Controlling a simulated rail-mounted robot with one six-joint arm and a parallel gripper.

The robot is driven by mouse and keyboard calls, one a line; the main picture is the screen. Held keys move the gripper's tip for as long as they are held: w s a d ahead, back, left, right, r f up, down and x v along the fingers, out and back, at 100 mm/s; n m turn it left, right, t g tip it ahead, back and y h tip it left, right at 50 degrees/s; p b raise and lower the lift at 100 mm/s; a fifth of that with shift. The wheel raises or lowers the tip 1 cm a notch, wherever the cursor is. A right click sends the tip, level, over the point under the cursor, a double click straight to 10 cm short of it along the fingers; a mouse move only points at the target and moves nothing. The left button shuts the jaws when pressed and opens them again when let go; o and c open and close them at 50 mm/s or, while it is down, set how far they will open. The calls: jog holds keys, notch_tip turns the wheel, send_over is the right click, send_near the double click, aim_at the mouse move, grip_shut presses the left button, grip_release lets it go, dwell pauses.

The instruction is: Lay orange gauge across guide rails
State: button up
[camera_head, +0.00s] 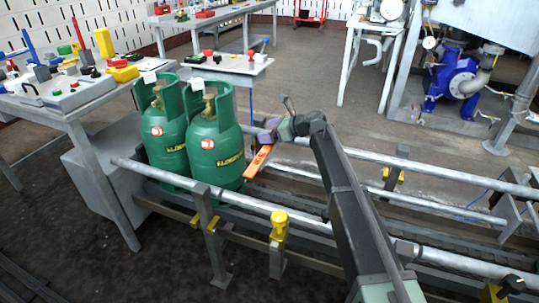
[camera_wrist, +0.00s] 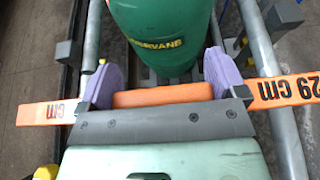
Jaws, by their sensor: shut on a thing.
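The orange gauge (camera_head: 257,162) is a flat bar with dark "29 cm" lettering, and it also shows in the wrist view (camera_wrist: 275,94). My gripper (camera_head: 268,138), with purple fingers, is shut on the gauge's thicker middle part (camera_wrist: 162,96). In the wrist view the bar lies crosswise, with its ends over or near the two guide rails. The guide rails are grey tubes: the near one (camera_head: 262,207) and the far one (camera_head: 460,178). I cannot tell whether the gauge touches them. A green cylinder (camera_head: 214,140) stands just beyond the gauge between the rails.
A second green cylinder (camera_head: 161,130) stands left of the first. A cluttered workbench (camera_head: 75,100) is at the left. The conveyor right of the gauge holds no cylinders.

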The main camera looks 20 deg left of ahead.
aim_at(271, 154)
jog(key=shift+r+p, duration=0.15)
jog(key=shift+p, duration=0.15)
notch_tip(271, 154, down, 6)
jog(key=b, duration=0.6)
jog(key=shift+f+b, duration=2.25)
dwell(0.8)
jog(key=o, duration=0.7)
jog(key=shift+o, duration=0.7)
jog(key=p+v, duration=0.4)
jog(key=v, duration=0.6)
jog(key=shift+d, duration=0.4)
